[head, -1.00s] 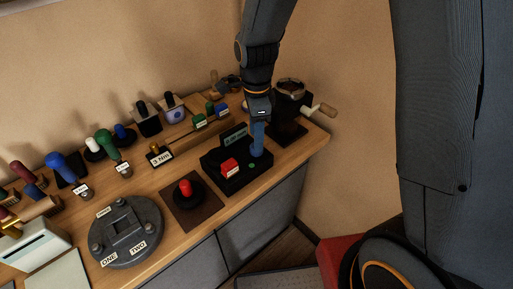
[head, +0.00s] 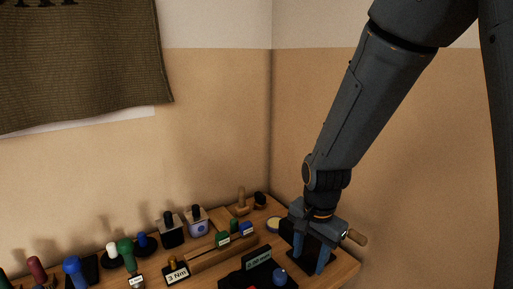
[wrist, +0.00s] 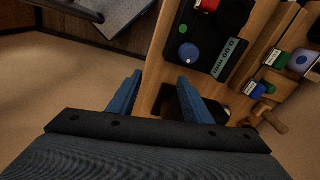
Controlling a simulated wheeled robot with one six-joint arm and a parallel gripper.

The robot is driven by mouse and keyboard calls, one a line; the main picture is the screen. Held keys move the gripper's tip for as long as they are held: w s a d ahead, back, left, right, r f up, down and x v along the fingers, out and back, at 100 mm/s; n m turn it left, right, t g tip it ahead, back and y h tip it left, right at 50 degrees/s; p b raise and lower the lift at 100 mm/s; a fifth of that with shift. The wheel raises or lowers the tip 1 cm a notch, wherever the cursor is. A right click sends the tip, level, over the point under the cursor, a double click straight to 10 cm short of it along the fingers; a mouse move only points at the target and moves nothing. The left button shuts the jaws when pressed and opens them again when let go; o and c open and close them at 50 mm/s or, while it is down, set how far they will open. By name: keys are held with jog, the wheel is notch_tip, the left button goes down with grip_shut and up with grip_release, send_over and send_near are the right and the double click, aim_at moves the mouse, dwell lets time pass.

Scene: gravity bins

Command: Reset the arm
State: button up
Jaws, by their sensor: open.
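The bench edge and floor lie beyond the fingers. A black box with a small display (head: 258,262) and a blue knob (head: 279,276) is left of my gripper. The blue knob also shows in the wrist view (wrist: 188,53), clear of the fingers. My gripper partly hides the crank device.
Small blocks with green (head: 222,239) and blue (head: 246,227) parts sit on a wooden rail behind the box. Several colored-handled tools, such as a blue one (head: 74,268), line the bench at left. A wall corner stands close behind my gripper. A cloth (head: 80,60) hangs at upper left.

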jog(key=s+d+r+n+t, duration=0.1)
jog(key=s+d+r+n, duration=0.4)
jog(key=n, duration=0.4)
notch_tip(320, 180, down, 14)
jog(key=d+b, duration=0.1)
jog(key=b, duration=1)
jog(key=shift+w+f+g+b, duration=0.15)
jog(key=shift+w+g+b, duration=0.15)
jog(key=shift+g, duration=0.1)
